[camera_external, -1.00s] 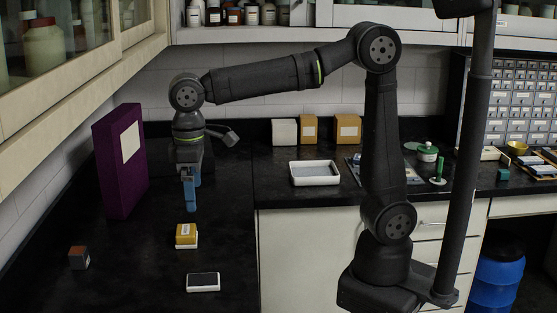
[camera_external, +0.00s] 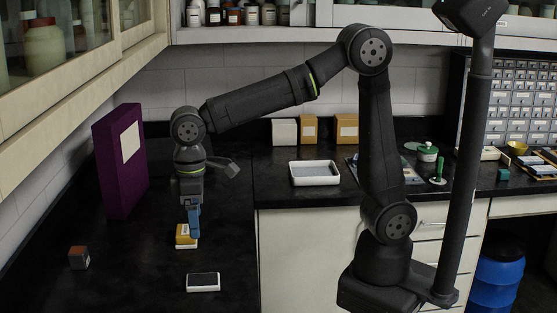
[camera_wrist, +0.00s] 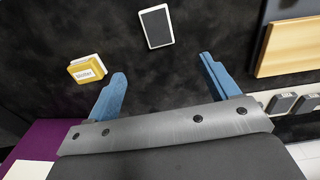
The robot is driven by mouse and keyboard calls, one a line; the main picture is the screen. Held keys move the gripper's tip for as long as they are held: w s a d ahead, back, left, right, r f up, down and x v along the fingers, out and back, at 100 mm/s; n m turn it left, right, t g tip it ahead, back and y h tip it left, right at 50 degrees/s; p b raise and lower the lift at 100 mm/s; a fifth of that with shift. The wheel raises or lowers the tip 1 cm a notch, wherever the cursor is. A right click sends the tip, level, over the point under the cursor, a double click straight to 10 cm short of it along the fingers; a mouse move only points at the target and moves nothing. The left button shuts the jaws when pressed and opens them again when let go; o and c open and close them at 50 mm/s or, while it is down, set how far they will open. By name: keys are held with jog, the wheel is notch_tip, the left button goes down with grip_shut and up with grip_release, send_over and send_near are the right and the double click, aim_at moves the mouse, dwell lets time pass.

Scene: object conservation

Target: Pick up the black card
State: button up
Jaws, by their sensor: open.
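The black card (camera_external: 203,281) lies flat on the dark bench top near the front edge, with a white border or white base under it. In the wrist view the black card (camera_wrist: 156,27) is at the top middle, ahead of and between the fingers. My gripper (camera_external: 192,222) has blue fingers pointing down and is above the bench, behind the card. In the wrist view my gripper (camera_wrist: 162,74) is open, with nothing between its fingers. The card is apart from both fingers.
A yellow box on a white base (camera_external: 183,238) stands close to my gripper; it also shows left of the fingers in the wrist view (camera_wrist: 87,70). A small grey and orange cube (camera_external: 79,257) stands at the left. A purple box (camera_external: 118,165) stands behind.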

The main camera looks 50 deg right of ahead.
send_over(201, 280)
jog(key=f, duration=1.1)
jog(key=shift+s+f, duration=0.2)
jog(key=shift+w+f, duration=0.2)
jog(key=shift+f, duration=2.4)
jog(key=c, duration=1.1)
jog(key=shift+o, duration=0.2)
